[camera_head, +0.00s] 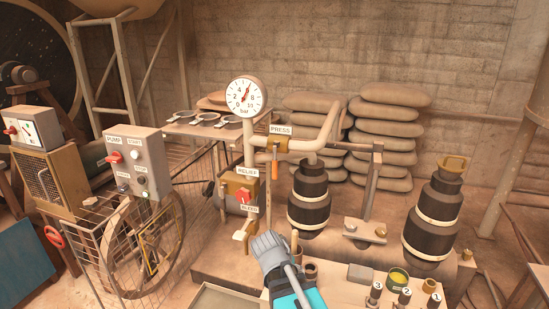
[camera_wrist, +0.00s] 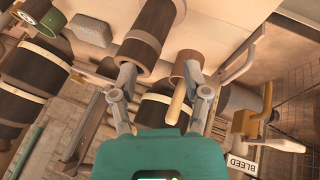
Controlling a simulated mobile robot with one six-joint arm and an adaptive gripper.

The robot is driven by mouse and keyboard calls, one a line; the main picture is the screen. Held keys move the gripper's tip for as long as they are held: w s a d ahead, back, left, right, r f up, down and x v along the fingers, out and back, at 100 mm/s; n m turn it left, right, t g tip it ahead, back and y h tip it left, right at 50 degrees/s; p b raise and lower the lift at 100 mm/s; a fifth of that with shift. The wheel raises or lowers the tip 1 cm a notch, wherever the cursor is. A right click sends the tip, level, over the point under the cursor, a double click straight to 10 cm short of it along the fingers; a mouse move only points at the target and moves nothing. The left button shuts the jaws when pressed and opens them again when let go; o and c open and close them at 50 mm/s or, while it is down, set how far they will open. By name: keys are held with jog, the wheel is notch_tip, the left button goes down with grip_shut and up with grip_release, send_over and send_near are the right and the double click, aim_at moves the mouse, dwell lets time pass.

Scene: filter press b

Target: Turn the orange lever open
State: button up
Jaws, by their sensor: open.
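The orange lever (camera_head: 275,165) hangs straight down from a brass valve (camera_head: 277,146) under the PRESS sign, on the pipe right of the round gauge. My gripper (camera_head: 266,243) is low in front of the press, below and apart from the lever. In the wrist view my gripper (camera_wrist: 166,84) has its two fingers spread. A wooden handle standing in a brown cup (camera_wrist: 186,66) shows between or behind them; I cannot tell its distance. I cannot make out the orange lever in the wrist view.
A RELIEF box (camera_head: 240,190) with a red knob stands left of the lever, above a BLEED sign (camera_head: 249,209). Black cylinders (camera_head: 309,200) stand to the right. A grey PUMP box (camera_head: 134,158) is at left. Several numbered tools stand at front right.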

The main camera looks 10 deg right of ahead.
jog(key=w+a+r+m+t+h+p, duration=0.1)
jog(key=w+r+m+t+h+p, duration=0.15)
jog(key=r, duration=0.35)
jog(key=w+a+r+m+t+h+p, duration=0.1)
jog(key=w+r+t+h+p, duration=0.1)
jog(key=w+r, duration=0.35)
jog(key=t+h+p, duration=0.2)
jog(key=t+p, duration=0.3)
jog(key=t, duration=0.2)
send_near(273, 166)
jog(key=v, duration=0.3)
jog(key=shift+w+r+m, duration=0.1)
jog(key=shift+r+m, duration=0.15)
jog(key=shift+m, duration=0.2)
jog(key=x, duration=1.3)
jog(key=shift+w+d+f, duration=0.15)
jog(key=shift+w+d, duration=0.1)
jog(key=shift+d, duration=0.1)
jog(key=shift+c, duration=0.3)
grip_shut()
